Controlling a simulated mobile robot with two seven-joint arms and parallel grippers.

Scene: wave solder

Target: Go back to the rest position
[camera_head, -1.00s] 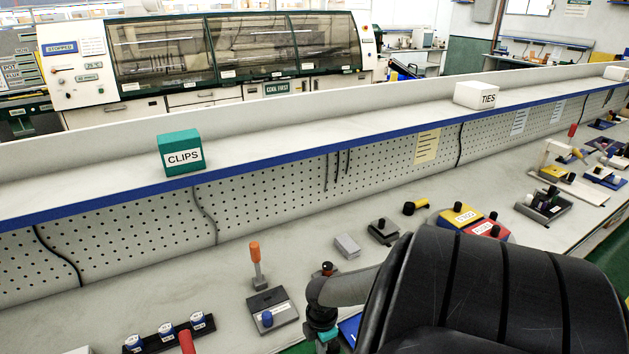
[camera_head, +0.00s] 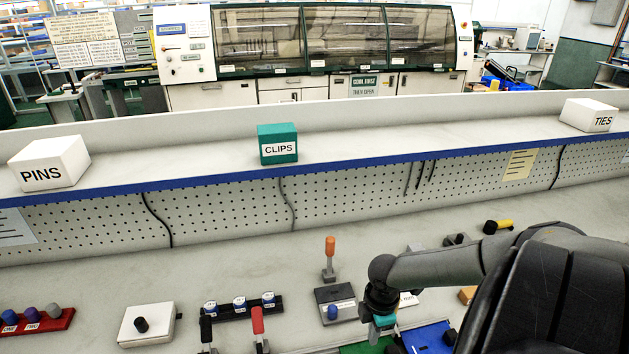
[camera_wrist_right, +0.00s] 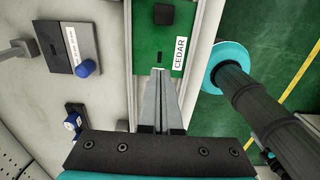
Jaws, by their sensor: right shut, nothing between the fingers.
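My right gripper (camera_wrist_right: 160,75) is shut and empty in the wrist view, its narrow grey fingers together. They point over a green board (camera_wrist_right: 143,35) with a label reading CEDAR, and I cannot tell the gap between tips and board. In the head view my right arm reaches in from the right over the near part of the bench. Its dark wrist with a teal band (camera_head: 384,321) is beside a grey block with a blue knob (camera_head: 333,311). The fingertips are hard to make out there. My left gripper is not in view.
PINS (camera_head: 48,162), CLIPS (camera_head: 277,144) and TIES (camera_head: 590,115) boxes sit on the shelf.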

